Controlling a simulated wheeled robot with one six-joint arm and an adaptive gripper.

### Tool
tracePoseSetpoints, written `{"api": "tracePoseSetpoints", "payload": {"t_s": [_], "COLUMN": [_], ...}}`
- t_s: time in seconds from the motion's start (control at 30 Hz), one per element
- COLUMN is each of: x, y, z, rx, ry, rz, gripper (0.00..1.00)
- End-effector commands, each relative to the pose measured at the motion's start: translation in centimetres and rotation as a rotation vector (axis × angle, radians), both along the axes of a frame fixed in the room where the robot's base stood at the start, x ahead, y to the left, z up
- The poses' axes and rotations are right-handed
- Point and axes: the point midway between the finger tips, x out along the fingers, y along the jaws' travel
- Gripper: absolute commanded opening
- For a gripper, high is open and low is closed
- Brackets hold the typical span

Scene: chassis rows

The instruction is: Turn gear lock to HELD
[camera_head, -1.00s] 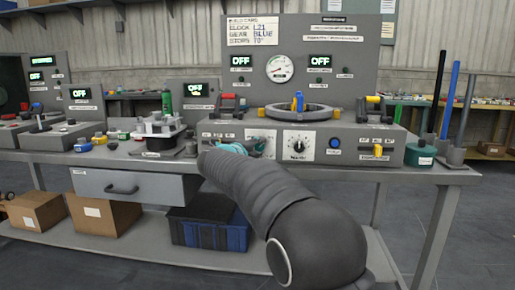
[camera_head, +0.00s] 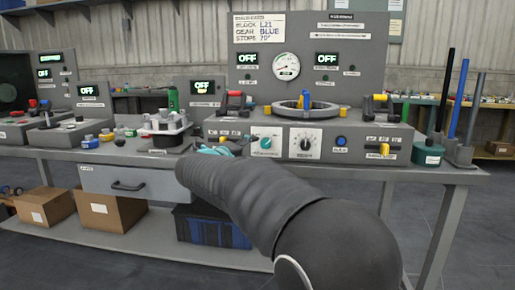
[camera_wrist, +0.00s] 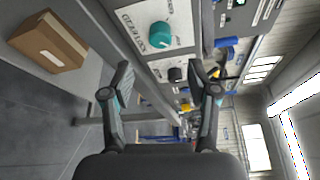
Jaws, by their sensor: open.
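A teal round knob (camera_head: 265,143) sits on a white plate on the front face of the grey console; I take it to be the gear lock, but its lettering is too small to read surely. In the wrist view the teal knob (camera_wrist: 160,35) is beyond my fingertips, toward the top, with sideways lettering beside it. My gripper (camera_wrist: 160,78) is open and empty, its two fingers apart and not touching the knob. In the head view my gripper (camera_head: 215,150) is left of the knob and mostly hidden behind my arm.
A black dial (camera_head: 306,143) sits just right of the teal knob, then a blue button (camera_head: 341,141) and a yellow slider (camera_head: 384,149). A drawer (camera_head: 130,183) hangs under the bench at left. Boxes (camera_head: 105,211) stand on the lower shelf.

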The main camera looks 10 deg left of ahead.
Motion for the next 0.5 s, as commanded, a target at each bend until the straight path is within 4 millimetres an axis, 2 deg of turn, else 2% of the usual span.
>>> {"api": "tracePoseSetpoints", "payload": {"t_s": [0.1,0.2,0.5], "x": [-1.6,-2.3,-2.8], "y": [0.7,1.1,1.2], "z": [0.2,0.2,0.2], "rx": [0.000,0.001,0.001], "ry": [0.000,0.000,0.000], "rz": [0.001,0.001,-0.001], "gripper": [0.60,0.60,0.60]}}
